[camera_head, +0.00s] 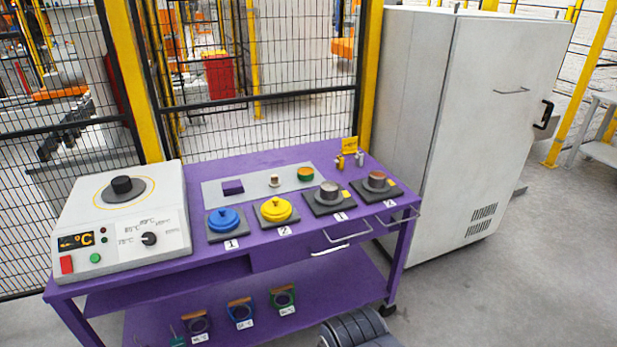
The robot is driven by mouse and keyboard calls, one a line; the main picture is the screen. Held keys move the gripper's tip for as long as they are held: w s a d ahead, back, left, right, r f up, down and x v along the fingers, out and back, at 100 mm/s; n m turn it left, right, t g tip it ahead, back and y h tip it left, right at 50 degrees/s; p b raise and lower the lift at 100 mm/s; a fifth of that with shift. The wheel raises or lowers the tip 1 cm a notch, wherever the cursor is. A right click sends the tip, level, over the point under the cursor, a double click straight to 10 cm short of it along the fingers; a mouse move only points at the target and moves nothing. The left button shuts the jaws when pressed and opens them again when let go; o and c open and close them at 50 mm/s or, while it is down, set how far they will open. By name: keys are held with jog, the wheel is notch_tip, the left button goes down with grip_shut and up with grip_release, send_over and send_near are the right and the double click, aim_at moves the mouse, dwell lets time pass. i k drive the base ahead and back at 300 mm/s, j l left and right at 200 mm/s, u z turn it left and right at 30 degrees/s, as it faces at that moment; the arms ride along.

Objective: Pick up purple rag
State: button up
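A small purple block-shaped piece (232,187), which looks like the folded purple rag, lies on the grey mat (212,198) on top of the purple table. It is at the left part of the mat, behind the blue lidded pot (224,221). A small pale item with a brown top (274,181) and a green and orange round container (305,174) sit to its right, apart from it. Nothing covers the purple piece.
The purple table (275,257) carries a white heater box (122,222) at left, a yellow pot (276,209) and two metal cups (328,193) in front. Drawer handles (347,236) stick out. A tall white cabinet (465,120) stands at right; mesh fence behind.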

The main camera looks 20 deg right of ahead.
aim_at(235, 186)
jog(key=i+l+u, duration=0.15)
jog(key=i, duration=0.35)
jog(key=i+l+u, duration=0.1)
jog(key=i+l, duration=0.2)
jog(key=i, duration=0.15)
jog(key=i+l+u, duration=0.15)
jog(key=i+l, duration=0.15)
jog(key=i, duration=0.15)
